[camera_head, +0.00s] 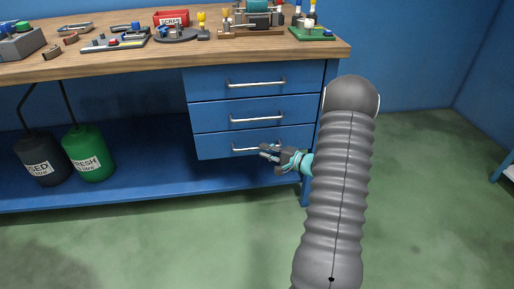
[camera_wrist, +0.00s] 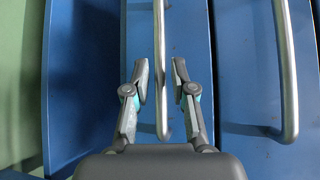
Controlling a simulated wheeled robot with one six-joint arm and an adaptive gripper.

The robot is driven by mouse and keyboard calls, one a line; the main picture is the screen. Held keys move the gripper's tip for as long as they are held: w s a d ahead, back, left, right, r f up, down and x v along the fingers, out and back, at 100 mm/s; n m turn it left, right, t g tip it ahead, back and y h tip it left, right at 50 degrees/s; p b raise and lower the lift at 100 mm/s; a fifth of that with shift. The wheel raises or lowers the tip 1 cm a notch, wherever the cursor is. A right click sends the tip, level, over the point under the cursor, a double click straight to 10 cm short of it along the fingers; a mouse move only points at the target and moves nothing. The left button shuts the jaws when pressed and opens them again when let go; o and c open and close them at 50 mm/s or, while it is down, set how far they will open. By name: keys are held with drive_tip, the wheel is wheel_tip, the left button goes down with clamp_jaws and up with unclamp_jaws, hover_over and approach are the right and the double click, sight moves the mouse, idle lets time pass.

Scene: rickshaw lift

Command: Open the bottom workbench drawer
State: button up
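The blue bottom drawer (camera_head: 212,147) is the lowest of three in the workbench and looks flush with those above. Its silver bar handle (camera_head: 241,149) is partly hidden by my gripper (camera_head: 268,151) at its right end. In the wrist view, this handle (camera_wrist: 160,35) runs between the two fingers of my gripper (camera_wrist: 160,75). The fingers are open, with a small gap on each side of the bar. The bottom drawer's front (camera_wrist: 190,35) lies behind them. The middle drawer's handle (camera_wrist: 285,70) is to the right in that view.
The wooden benchtop (camera_head: 120,65) above carries tools, a red scrap bin (camera_head: 171,18) and small assemblies. A black canister (camera_head: 40,158) and a green canister (camera_head: 88,153) stand on the lower shelf at left. Green floor (camera_head: 190,245) is clear in front.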

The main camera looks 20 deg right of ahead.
sight(257, 148)
drive_tip(key=shift+x, duration=2.05)
clamp_jaws()
